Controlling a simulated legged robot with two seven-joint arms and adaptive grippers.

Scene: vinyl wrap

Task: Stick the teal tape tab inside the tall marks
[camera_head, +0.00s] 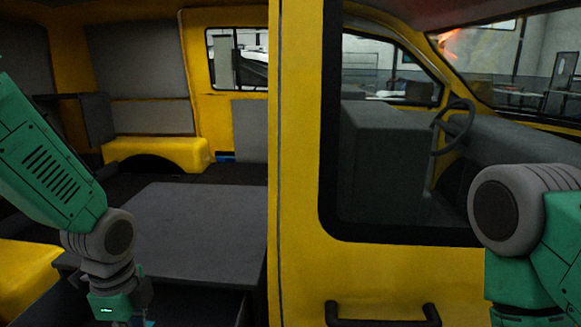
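I cannot make out a teal tape tab or tall marks in the head view. My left arm comes in from the left and reaches down in front of the grey platform (195,225). Its green wrist part is at the bottom edge, and the fingers are below the picture. My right arm stands at the lower right, in front of the yellow door (300,230). Its gripper is outside the picture.
A yellow vehicle body fills the view. Its open bay on the left holds the grey platform and a yellow wheel arch (160,153). The door has a large window and a dark handle (382,322). A steering wheel (455,127) shows through the window.

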